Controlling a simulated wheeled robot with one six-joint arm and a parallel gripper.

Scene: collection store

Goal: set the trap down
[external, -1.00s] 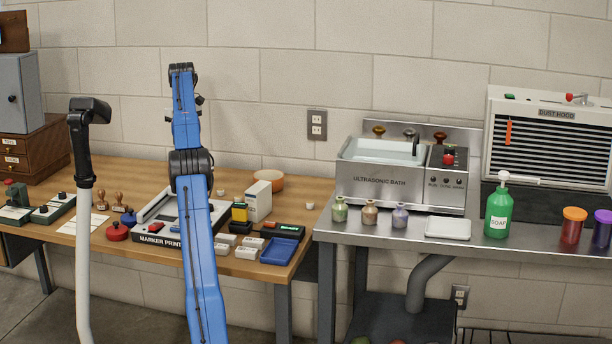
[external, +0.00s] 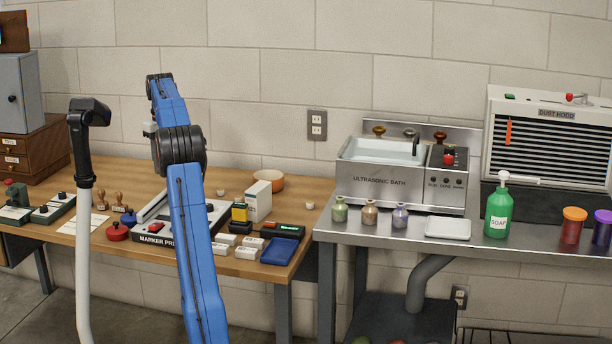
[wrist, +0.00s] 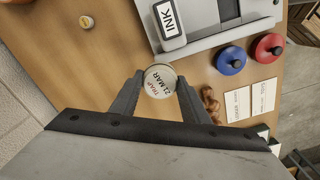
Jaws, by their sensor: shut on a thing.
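The trap (wrist: 160,82) is a small round pale disc with printed red and dark lettering, including a date, on its top. In the wrist view my gripper (wrist: 159,86) is shut on it, one finger on each side, over the wooden table (wrist: 60,62). I cannot tell how far the trap is above the tabletop. In the external view the gripper and the held trap are hidden behind my blue arm.
The marker printer (external: 205,245) stands close by, beside a red pad (external: 117,232) and a blue pad (wrist: 230,60). Wooden stamps (wrist: 210,103) are partly hidden behind a finger; white cards (wrist: 238,104) lie nearby. Another small disc (wrist: 87,22) sits apart. Bare wood surrounds it.

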